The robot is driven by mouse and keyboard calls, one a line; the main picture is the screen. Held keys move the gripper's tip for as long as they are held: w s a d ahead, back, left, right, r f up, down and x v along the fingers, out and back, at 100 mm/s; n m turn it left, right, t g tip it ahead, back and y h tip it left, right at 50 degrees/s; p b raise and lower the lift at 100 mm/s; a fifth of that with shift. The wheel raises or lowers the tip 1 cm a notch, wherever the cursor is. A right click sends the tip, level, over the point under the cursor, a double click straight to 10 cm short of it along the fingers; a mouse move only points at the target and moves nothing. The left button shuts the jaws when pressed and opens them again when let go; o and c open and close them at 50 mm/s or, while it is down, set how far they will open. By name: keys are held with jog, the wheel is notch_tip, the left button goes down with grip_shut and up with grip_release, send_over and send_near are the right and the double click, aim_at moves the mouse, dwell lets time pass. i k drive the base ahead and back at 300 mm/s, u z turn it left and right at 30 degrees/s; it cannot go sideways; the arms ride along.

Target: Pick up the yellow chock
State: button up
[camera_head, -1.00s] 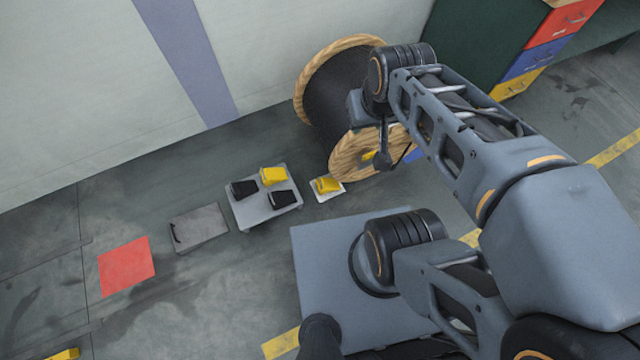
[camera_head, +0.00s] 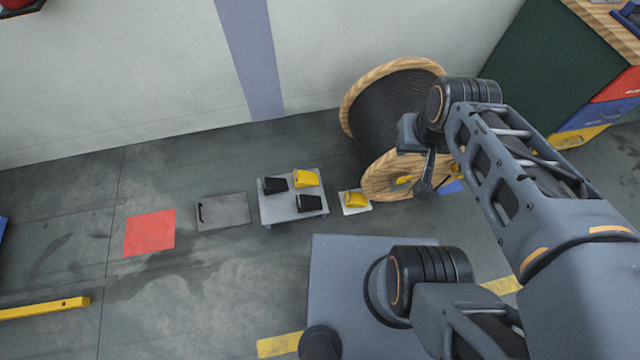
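Yellow chocks show in more than one place. One yellow chock (camera_head: 306,178) sits on a low grey stand (camera_head: 284,212) together with two black chocks (camera_head: 275,185). Another yellow chock (camera_head: 355,199) sits on a small white plate (camera_head: 352,211) on the floor, between the stand and the wooden cable reel (camera_head: 388,180). A small yellow piece (camera_head: 403,180) shows at the reel's lower flange, too small to make out. My gripper (camera_head: 424,187) hangs at the end of my arm, in front of the reel's lower right side, apart from the stand. Its fingers cannot be made out.
A flat grey plate (camera_head: 223,212) and a red floor square (camera_head: 150,233) lie left of the stand. A yellow bar (camera_head: 45,308) lies at the lower left. A green cabinet with coloured drawers (camera_head: 602,115) stands at the right.

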aim_at(302, 179)
jog(key=u, duration=0.9)
